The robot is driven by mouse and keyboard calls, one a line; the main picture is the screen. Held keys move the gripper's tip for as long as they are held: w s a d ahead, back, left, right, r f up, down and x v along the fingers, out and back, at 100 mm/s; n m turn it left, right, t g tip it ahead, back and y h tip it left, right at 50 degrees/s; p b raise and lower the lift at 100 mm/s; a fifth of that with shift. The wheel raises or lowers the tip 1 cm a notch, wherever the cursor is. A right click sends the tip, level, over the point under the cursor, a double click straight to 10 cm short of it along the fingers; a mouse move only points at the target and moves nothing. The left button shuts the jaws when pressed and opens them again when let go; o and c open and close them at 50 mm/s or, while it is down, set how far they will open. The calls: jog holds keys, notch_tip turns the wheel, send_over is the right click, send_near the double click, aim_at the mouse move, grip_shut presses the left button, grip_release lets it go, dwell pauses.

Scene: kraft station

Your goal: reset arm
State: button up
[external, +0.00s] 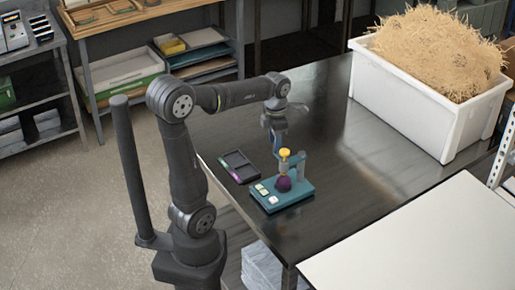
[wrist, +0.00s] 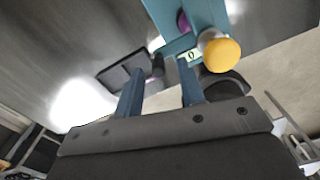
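My gripper (external: 273,138) hangs over the dark table (external: 345,150), just behind a small teal device and above the table top. In the wrist view the two blue fingers of my gripper (wrist: 158,92) stand apart with nothing between them. The teal device (external: 302,192) has a yellow knob (external: 285,153), a dark purple ball-like part (external: 283,184) and pale square buttons. In the wrist view the teal device (wrist: 160,15) and the yellow knob (wrist: 222,53) lie beyond the fingertips. I see no contact between my gripper and the device.
A dark two-part tray (external: 238,166) lies left of the device. A white bin (external: 420,105) filled with straw-like shreds (external: 437,48) stands at the back right. A white surface (external: 430,240) is at the front right. The table's middle is clear.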

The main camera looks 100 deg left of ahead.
jog(key=shift+f, duration=0.9)
notch_tip(320, 180, up, 18)
jog(key=f, duration=0.1)
notch_tip(320, 180, down, 17)
jog(key=shift+f, duration=0.1)
jog(key=shift+a+m, duration=0.75)
jog(key=shift+m, duration=0.25)
